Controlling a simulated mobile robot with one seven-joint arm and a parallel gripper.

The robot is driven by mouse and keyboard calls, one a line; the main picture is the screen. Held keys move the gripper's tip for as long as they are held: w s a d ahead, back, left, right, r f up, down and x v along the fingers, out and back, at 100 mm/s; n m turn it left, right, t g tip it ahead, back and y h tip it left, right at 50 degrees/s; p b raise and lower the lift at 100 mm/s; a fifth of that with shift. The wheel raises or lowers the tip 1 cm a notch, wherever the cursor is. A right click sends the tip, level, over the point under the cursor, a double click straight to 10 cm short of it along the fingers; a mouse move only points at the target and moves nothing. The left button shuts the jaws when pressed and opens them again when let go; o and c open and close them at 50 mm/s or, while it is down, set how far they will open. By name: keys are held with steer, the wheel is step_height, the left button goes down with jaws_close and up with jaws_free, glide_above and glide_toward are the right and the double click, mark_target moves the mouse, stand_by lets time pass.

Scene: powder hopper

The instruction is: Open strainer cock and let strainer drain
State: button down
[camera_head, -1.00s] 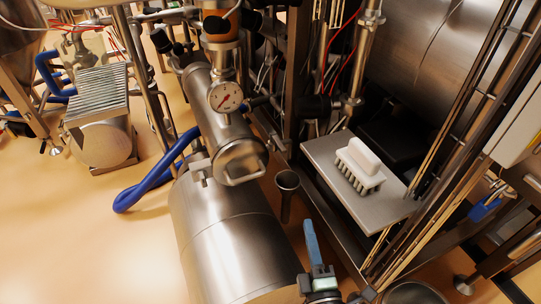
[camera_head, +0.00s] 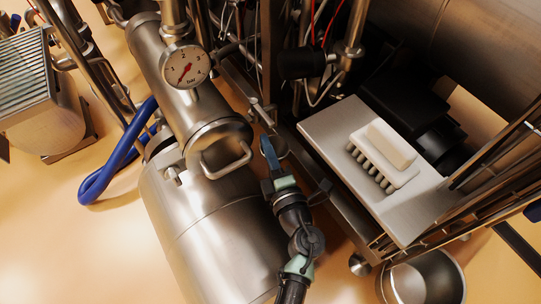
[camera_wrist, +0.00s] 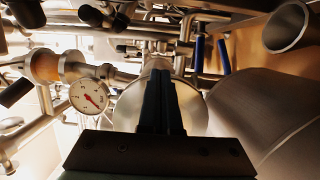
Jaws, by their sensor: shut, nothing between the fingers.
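The strainer is a steel cylinder (camera_head: 175,75) with a bar-handled end cap (camera_head: 222,145) and a round pressure gauge (camera_head: 185,67). In the wrist view its round end (camera_wrist: 190,105) is behind my fingers, with the gauge (camera_wrist: 89,96) to the left. My gripper (camera_head: 265,142) has long, blue-looking fingers, shut and empty, to the right of the end cap. It also shows in the wrist view (camera_wrist: 159,75). A small steel fitting (camera_head: 262,112) sits just beyond the fingertips; I cannot tell if it is the strainer cock. Contact with it is not clear.
A large steel tank (camera_head: 210,225) lies below the strainer. A metal shelf (camera_head: 330,125) with a white brush (camera_head: 383,155) is to the right. A bucket (camera_head: 435,275) stands lower right, and a blue hose (camera_head: 115,165) loops at left. A steel funnel (camera_wrist: 287,27) shows upper right in the wrist view.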

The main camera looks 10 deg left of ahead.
mark_target(262, 113)
steer(key=b+x, duration=0.1)
steer(key=x, duration=0.3)
steer(key=shift+w+a, duration=0.2)
steer(key=shift+w, duration=0.15)
steer(key=shift+d, duration=0.1)
